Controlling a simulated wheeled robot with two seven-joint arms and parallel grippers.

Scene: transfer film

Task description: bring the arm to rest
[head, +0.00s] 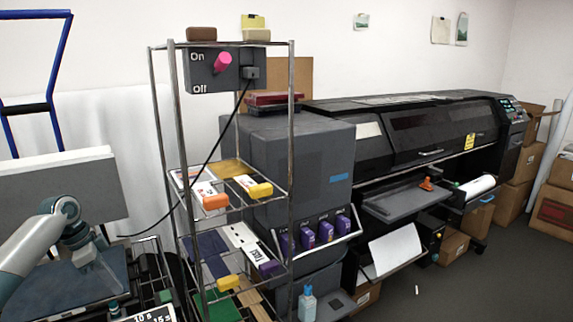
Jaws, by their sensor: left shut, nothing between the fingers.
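My left arm (33,245) comes in from the left edge, pale with grey-blue joints. My left gripper (112,287) points down and to the right, over a dark flat panel (50,295) at the lower left. Its fingers are shut with nothing held. I cannot tell whether the fingertips touch the panel. My right gripper is outside the view.
A wire rack (292,150) with tilted shelves, coloured items and an On/Off switch box (205,72) stands just right of the gripper. A large black printer (400,140) is behind. Grey floor (470,290) is mostly clear at the lower right.

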